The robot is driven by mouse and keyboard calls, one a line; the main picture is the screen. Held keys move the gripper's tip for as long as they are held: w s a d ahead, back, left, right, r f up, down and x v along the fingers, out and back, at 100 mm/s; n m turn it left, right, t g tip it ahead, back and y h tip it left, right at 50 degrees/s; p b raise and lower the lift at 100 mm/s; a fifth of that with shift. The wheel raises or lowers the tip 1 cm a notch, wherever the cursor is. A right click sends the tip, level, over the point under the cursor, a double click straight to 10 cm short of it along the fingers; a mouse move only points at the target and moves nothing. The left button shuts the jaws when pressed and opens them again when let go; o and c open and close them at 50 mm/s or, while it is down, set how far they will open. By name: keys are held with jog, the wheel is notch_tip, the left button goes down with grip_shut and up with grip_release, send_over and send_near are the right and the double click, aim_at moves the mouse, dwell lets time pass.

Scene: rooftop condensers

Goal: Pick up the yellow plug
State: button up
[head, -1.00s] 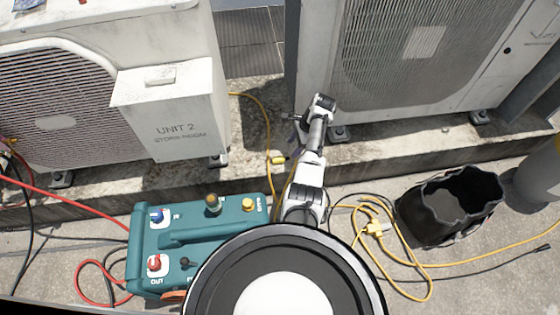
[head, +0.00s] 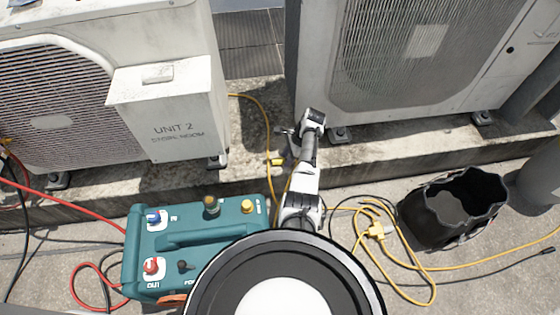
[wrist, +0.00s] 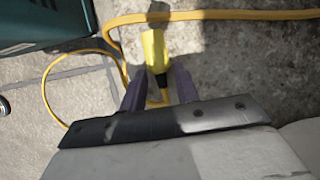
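The yellow plug (head: 277,162) lies on the concrete ledge, in the head view just left of my arm. In the wrist view the yellow plug (wrist: 154,48) has a dark end towards me and sits just beyond and between my fingertips. My gripper (wrist: 159,82) is open, its two dark fingers apart on either side of the plug's near end. I cannot tell whether either finger touches it. In the head view my gripper (head: 291,147) is small and partly hidden by the arm, close to the plug.
A yellow cord (head: 265,115) runs along the ledge by the plug. A teal machine (head: 190,245) stands at front left, below the UNIT 2 condenser (head: 180,130). Another yellow connector (head: 376,231) lies among coiled cords at right, near a black bucket (head: 450,207).

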grip_shut()
jog(key=shift+r, duration=0.1)
notch_tip(320, 180, up, 20)
jog(key=p, duration=0.6)
